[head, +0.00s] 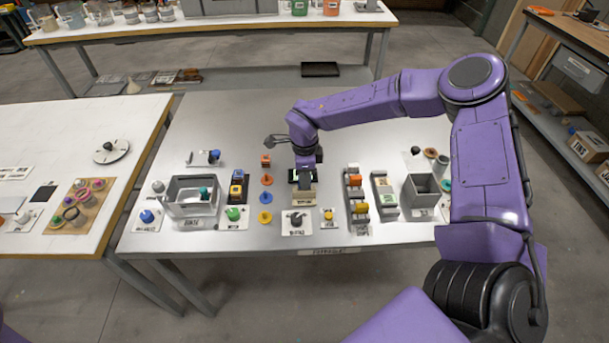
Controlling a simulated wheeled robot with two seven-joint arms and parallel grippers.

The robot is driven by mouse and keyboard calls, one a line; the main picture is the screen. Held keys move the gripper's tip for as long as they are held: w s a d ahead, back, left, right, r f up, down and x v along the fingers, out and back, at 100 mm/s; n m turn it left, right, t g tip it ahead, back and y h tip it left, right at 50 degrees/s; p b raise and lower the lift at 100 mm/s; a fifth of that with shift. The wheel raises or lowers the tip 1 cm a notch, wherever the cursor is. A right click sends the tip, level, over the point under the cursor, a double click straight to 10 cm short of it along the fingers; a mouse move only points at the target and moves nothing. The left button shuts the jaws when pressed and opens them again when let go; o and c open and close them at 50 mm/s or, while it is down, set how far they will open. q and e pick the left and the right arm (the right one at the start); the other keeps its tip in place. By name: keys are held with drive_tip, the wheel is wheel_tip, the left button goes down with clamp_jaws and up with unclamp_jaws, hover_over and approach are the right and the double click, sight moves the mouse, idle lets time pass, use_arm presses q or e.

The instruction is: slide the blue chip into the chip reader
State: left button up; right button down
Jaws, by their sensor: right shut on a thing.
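My right gripper (304,178) points down at the middle of the steel table, at the top of a small tan block-shaped device (305,197) with a dark and greenish upper part. This device may be the chip reader; its label is too small to read. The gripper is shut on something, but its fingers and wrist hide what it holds. Whether that is the blue chip, and whether it touches the device, I cannot tell. A blue disc-shaped piece (265,218) lies left of the device, in a column with yellow and orange pieces. My left gripper is out of view.
A black-knobbed plate (296,222) and a small yellow item (328,215) stand in front of the device. Racks of coloured blocks (355,195) stand to its right. A grey open box (422,192) is further right, a grey tray (178,205) on the left. The table's back is clear.

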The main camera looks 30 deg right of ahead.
drive_tip(key=shift+f+b, duration=0.9)
drive_tip(key=shift+f, duration=0.6)
drive_tip(key=shift+r, duration=0.1)
drive_tip(key=shift+r+p, duration=1.5)
drive_tip(key=shift+p, duration=0.05)
drive_tip(key=shift+a, duration=0.1)
drive_tip(key=shift+f+b, duration=1)
drive_tip(key=shift+f, duration=0.6)
drive_tip(key=shift+r, duration=0.1)
drive_tip(key=shift+r+p, duration=1.5)
